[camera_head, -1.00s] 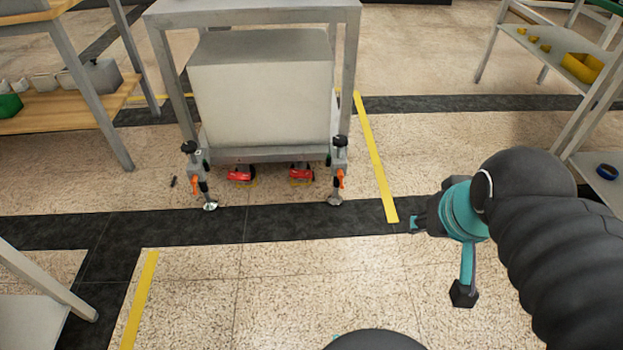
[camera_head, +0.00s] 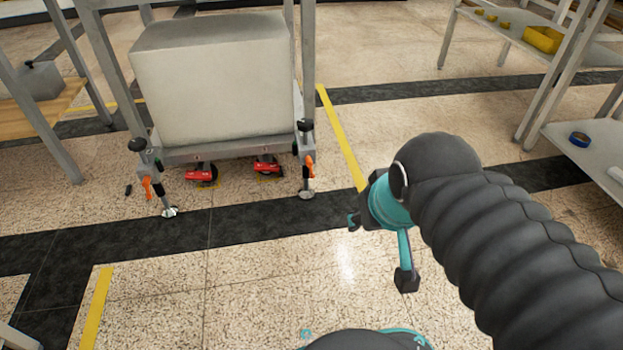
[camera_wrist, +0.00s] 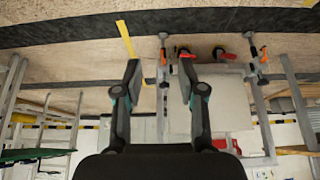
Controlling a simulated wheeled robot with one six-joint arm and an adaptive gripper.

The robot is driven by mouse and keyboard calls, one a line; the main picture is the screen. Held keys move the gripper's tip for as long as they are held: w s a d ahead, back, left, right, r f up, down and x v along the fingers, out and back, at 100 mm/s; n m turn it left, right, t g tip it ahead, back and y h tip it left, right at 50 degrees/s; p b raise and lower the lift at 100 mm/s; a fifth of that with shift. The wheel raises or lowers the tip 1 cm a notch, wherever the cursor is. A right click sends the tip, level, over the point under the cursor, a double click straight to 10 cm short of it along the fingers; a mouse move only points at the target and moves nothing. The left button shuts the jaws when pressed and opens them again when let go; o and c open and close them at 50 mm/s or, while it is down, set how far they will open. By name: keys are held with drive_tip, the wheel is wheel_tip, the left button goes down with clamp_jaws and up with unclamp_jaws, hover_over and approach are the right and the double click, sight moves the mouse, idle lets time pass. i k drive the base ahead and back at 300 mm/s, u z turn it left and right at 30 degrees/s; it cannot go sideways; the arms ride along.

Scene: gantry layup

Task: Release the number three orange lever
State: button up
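Two small orange levers show on the front legs of a wheeled grey frame cart (camera_head: 225,152). The left orange lever (camera_head: 147,187) is on the left leg, and the right orange lever (camera_head: 310,166) is on the right leg. No number is readable on either. In the upside-down wrist view, orange levers show at the left (camera_wrist: 167,52) and at the right (camera_wrist: 264,54), beyond the fingers. My gripper (camera_wrist: 158,72) is open and empty, its two fingers wide apart. In the head view it is small and partly hidden by my arm, well short of the cart.
A large pale box (camera_head: 215,85) sits on the cart, with red casters (camera_head: 202,174) below. A yellow floor line (camera_head: 341,138) runs right of the cart. Shelving with a yellow bin (camera_head: 543,39) stands at the right. The floor before the cart is clear.

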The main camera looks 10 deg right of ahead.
sight(311, 170)
drive_tip(key=k, duration=0.65)
drive_tip(key=z, duration=0.65)
drive_tip(key=i, duration=1.55)
drive_tip(key=u, duration=0.7)
